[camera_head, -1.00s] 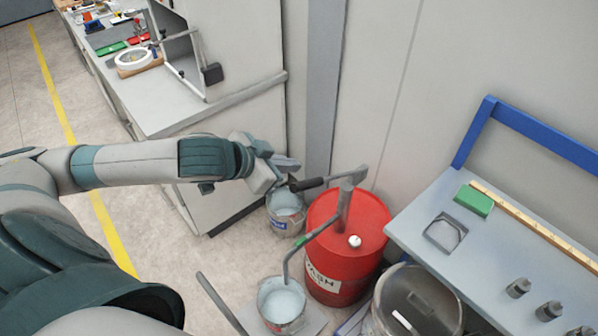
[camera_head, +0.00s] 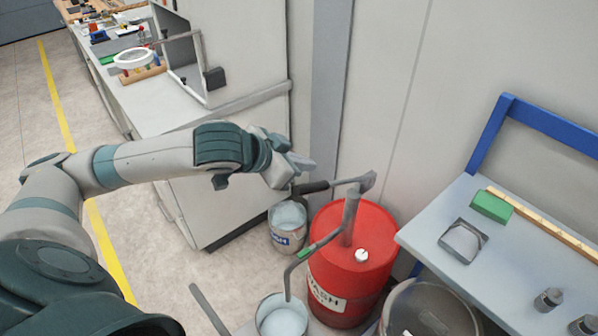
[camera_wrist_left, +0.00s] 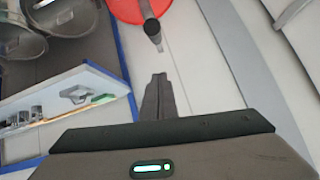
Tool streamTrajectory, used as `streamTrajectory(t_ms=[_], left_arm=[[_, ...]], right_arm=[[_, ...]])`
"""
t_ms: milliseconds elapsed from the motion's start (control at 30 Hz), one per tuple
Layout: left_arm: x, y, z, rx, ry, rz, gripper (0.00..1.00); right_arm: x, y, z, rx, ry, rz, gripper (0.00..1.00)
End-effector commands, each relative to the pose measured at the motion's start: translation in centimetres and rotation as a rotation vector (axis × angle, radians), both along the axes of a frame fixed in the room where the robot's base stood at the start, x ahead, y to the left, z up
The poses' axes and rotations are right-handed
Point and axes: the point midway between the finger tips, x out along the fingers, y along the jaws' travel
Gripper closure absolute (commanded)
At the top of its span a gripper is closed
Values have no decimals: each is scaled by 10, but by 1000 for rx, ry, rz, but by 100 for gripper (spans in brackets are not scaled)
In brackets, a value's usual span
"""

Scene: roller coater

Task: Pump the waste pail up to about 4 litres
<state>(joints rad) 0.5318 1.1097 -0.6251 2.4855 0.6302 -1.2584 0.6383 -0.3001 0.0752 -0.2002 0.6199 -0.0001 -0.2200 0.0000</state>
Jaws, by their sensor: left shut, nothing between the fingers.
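A red drum (camera_head: 340,268) marked WASH carries a hand pump (camera_head: 350,218) with a black-gripped handle (camera_head: 314,187). The pump's bent spout (camera_head: 290,280) ends over a pail (camera_head: 283,318) holding pale liquid, cut off by the bottom edge. My left gripper (camera_head: 303,163) is shut and empty, close above the handle's grip in the head view; contact cannot be told. In the left wrist view the shut fingers (camera_wrist_left: 158,80) point toward the handle's dark end (camera_wrist_left: 153,28), with a visible gap in the picture. The liquid level cannot be read. My right gripper is out of view.
A second pail (camera_head: 287,240) with pale liquid stands behind the drum's left side, by the grey cabinet (camera_head: 235,170). A blue-framed bench (camera_head: 430,235) fills the right. Floor at left is clear.

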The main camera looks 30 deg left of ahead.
Motion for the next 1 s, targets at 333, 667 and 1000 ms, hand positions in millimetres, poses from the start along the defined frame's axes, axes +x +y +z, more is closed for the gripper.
streamTrajectory(t_ms=[333,667,1000], left_arm=[[37,-11,-29,-3,2,-1,100],[29,-1,-62,1,3,0,100],[27,1,-70,0,0,-1,100]], right_arm=[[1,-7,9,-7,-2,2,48],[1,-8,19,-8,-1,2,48],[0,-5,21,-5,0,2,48]])
